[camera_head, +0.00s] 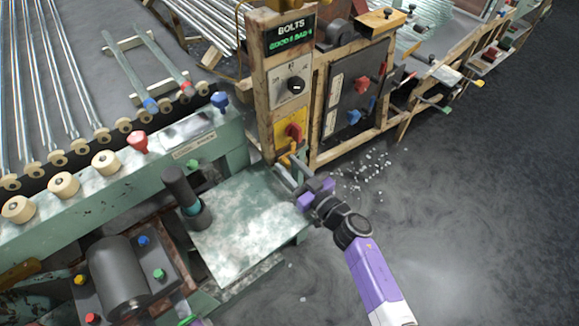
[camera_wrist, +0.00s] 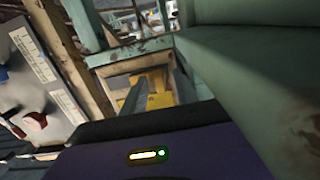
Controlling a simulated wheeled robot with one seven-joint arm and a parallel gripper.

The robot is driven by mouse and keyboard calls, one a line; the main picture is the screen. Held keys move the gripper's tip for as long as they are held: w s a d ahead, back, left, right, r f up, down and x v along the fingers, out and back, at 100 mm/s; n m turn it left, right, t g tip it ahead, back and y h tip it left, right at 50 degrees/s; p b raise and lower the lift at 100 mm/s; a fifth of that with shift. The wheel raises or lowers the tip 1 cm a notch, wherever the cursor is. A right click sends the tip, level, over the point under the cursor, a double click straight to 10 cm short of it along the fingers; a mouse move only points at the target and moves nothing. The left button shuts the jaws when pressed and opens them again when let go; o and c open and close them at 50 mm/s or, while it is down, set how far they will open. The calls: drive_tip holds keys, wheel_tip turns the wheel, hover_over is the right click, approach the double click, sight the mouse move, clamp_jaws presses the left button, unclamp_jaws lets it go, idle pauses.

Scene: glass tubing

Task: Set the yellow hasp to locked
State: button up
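A small yellow hasp (camera_head: 285,160) shows low on the wooden post, beneath a yellow plate with a red knob. My gripper (camera_head: 292,172) reaches up from the lower right, its fingertips close to this yellow part. In the wrist view, my two dark fingers (camera_wrist: 156,88) stand apart, with yellow surfaces (camera_wrist: 159,101) visible between and beyond them. I cannot tell whether a finger touches the hasp. Its exact position is partly hidden by my fingers.
A green machine bed (camera_head: 240,225) lies left of my gripper. A dark panel (camera_head: 354,92) stands to the right. Open floor (camera_head: 460,190) lies at right.

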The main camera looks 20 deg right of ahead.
clamp_jaws()
idle(1.4)
